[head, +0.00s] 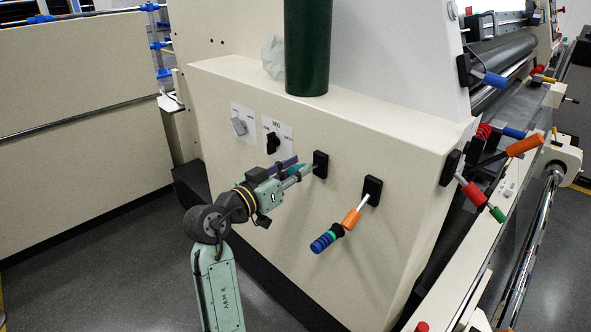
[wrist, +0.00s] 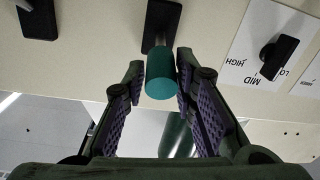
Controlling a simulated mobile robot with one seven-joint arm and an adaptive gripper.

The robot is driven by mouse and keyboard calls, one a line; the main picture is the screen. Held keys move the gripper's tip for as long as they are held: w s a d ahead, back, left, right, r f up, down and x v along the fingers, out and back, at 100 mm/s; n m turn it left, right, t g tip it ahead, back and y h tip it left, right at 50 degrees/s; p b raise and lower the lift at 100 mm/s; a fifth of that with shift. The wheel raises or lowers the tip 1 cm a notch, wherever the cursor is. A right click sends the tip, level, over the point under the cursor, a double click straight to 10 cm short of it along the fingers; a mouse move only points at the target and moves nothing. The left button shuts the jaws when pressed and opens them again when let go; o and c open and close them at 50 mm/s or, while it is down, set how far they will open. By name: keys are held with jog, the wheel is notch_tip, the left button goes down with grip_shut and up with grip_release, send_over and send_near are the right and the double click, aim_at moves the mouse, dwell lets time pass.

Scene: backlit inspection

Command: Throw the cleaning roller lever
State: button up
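A lever with a teal handle (wrist: 161,80) sticks out from a black plate (head: 320,164) on the front of the cream cabinet. No label naming it as the cleaning roller lever is legible. My gripper (head: 294,170) is at this lever in the head view, hiding part of its handle. In the wrist view, the two purple-padded fingers of my gripper (wrist: 159,66) are apart, one on each side of the handle. Gaps show between the handle and the fingers, so it is not gripped.
To the right is another lever (head: 347,221) with orange and blue sections. A black knob (head: 272,142) and a grey switch (head: 239,125) sit to the left. A dark green cylinder (head: 307,50) stands on the cabinet. More coloured levers and rollers are at the right.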

grip_shut()
dwell(0.3)
jog(key=shift+f, duration=0.1)
notch_tip(320, 180, down, 7)
jog(key=t+h+b, duration=0.5)
jog(key=t+b, duration=0.2)
jog(key=b, duration=2.5)
jog(key=shift+w+d+f+n+h, duration=0.15)
jog(key=shift+w+d+n+h, duration=0.05)
jog(key=shift+d+n+h, duration=0.2)
jog(key=shift+w+b, duration=0.1)
jog(key=shift+b, duration=0.95)
